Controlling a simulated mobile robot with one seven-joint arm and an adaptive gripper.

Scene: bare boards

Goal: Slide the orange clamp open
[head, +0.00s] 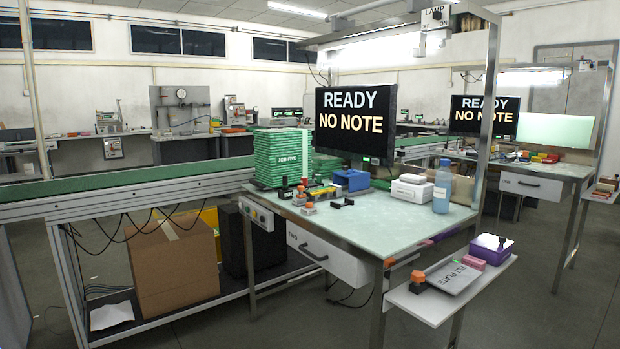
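I cannot tell for certain which orange thing is the clamp. A small orange-topped piece (418,277) sits at the left end of the low side shelf. Another orange bit (389,262) shows at the near corner of the workbench (375,225). A few small orange and red pieces (309,206) lie near the bench's left edge, among black-knobbed parts. All are too small to tell whether any is open or shut. My gripper is not in view.
The side shelf (425,308) also holds a grey plate (455,277), a pink block (473,262) and a purple box (491,250). A cardboard box (170,265) sits below the conveyor.

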